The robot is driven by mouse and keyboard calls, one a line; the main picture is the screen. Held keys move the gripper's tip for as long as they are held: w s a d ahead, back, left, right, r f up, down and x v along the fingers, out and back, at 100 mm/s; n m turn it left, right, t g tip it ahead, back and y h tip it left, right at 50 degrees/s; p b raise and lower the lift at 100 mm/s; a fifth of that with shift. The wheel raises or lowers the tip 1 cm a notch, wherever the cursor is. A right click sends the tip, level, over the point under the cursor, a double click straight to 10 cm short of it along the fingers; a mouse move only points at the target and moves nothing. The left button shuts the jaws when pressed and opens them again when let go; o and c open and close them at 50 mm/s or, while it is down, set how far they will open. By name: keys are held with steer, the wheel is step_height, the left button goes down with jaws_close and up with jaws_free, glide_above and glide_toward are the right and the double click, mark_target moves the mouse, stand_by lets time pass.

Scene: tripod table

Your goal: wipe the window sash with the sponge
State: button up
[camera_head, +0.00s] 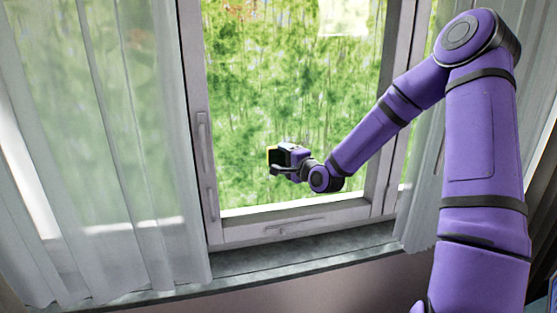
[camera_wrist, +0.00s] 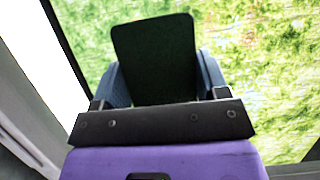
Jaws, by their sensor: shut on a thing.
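The window sash (camera_head: 290,225) is a grey-white frame around a pane with blurred greenery behind it. My gripper (camera_head: 281,160) is in front of the lower left part of the pane, to the right of the left stile. In the wrist view my gripper (camera_wrist: 157,85) has a finger on each side of the sponge (camera_wrist: 155,50), whose dark green face is toward the camera. I cannot tell whether the sponge touches the glass.
A sheer curtain (camera_head: 95,150) hangs at the left, and another (camera_head: 430,170) hangs at the right, partly behind my arm. A handle (camera_head: 203,145) is on the left stile. A grey sill (camera_head: 300,255) runs below the window. The area around the gripper is clear.

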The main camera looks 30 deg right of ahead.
mark_target(274, 151)
steer(key=shift+s+d, duration=0.2)
steer(key=shift+d, duration=0.85)
steer(key=shift+s+d, duration=0.15)
steer(key=shift+d, duration=0.85)
steer(key=shift+s+d, duration=0.75)
steer(key=shift+d, duration=2.4)
steer(key=shift+w+a, duration=0.5)
steer(key=shift+a, duration=1.75)
steer(key=shift+w+a, duration=0.45)
steer(key=shift+a, duration=1.75)
steer(key=shift+w+a, duration=0.5)
steer(key=shift+a, duration=1.75)
steer(key=shift+a+r, duration=0.1)
steer(key=shift+r, duration=1.3)
steer(key=shift+s+d, duration=0.2)
steer(key=shift+d, duration=0.85)
steer(key=shift+s+d, duration=0.15)
steer(key=shift+d, duration=0.9)
steer(key=shift+s+d, duration=0.35)
steer(key=shift+d, duration=1.2)
steer(key=shift+s+d, duration=0.35)
steer(key=shift+d, duration=1.25)
steer(key=shift+s+d, duration=0.35)
steer(key=shift+d, duration=1.2)
